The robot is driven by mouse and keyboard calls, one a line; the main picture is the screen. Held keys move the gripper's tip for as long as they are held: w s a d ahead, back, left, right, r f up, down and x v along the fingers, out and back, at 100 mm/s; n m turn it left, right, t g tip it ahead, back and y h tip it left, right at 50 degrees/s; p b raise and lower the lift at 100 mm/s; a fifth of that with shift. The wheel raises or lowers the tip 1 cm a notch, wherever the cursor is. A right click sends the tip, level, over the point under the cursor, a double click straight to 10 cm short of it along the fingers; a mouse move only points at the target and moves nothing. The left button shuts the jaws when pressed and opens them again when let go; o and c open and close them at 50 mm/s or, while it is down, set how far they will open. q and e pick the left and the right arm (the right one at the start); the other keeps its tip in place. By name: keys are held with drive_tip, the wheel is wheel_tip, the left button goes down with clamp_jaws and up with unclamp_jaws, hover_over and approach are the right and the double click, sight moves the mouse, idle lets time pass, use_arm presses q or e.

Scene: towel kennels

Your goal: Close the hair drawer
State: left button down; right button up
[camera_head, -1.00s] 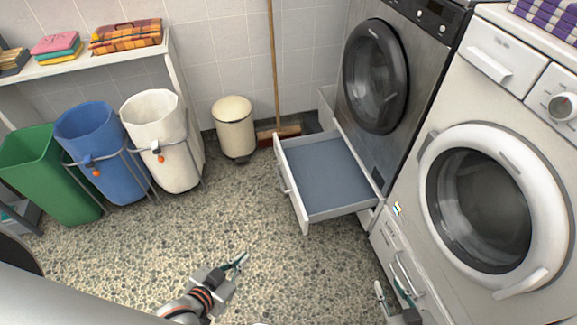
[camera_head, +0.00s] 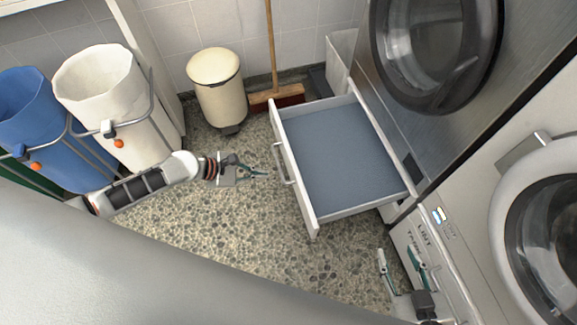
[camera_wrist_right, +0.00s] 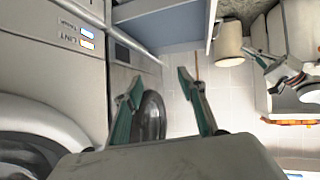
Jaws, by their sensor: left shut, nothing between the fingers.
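The open drawer (camera_head: 350,155) is pulled out from below the dark machine. It is a white-edged box with an empty blue-grey floor. Its front panel (camera_head: 294,170) with a bar handle (camera_head: 283,163) faces left. I cannot read a label on it. My left gripper (camera_head: 262,172) is shut and empty, just left of the handle, with a small gap seeming to remain. My right gripper (camera_head: 400,265) is open and empty, below the drawer's near corner in the head view, beside the white machine's base. In the right wrist view its spread fingers (camera_wrist_right: 160,84) show, with part of the drawer (camera_wrist_right: 165,20) above.
A cream bin (camera_head: 218,88) and a broom (camera_head: 276,97) stand by the back wall. White (camera_head: 105,105) and blue (camera_head: 35,120) laundry bins are at left. A panel marked LINT (camera_head: 422,232) is on the white machine's base. The speckled floor left of the drawer is clear.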

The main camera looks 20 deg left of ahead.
sight(293, 170)
use_arm(q)
drive_tip(key=w+a+f+n+b, duration=0.2)
drive_tip(key=a+f+n, duration=0.2)
drive_tip(key=n, duration=0.1)
drive_tip(key=shift+g, duration=0.3)
drive_tip(key=b+x, duration=0.1)
drive_tip(key=x, duration=0.2)
drive_tip(key=w+d+r+b+x, duration=0.1)
drive_tip(key=x, duration=0.3)
drive_tip(key=r+b+x, duration=0.1)
drive_tip(key=x, duration=0.3)
drive_tip(key=shift+w+d+f, duration=0.15)
drive_tip(key=shift+w+d, duration=0.45)
drive_tip(key=shift+d, duration=0.15)
use_arm(e)
drive_tip(key=a, duration=0.2)
drive_tip(key=a+m+y, duration=0.1)
drive_tip(key=shift+w+a, duration=0.25)
drive_tip(key=shift+a, duration=0.05)
use_arm(q)
drive_tip(key=shift+w+d, duration=0.1)
drive_tip(key=shift+d, duration=0.05)
use_arm(e)
drive_tip(key=shift+w+d, duration=0.1)
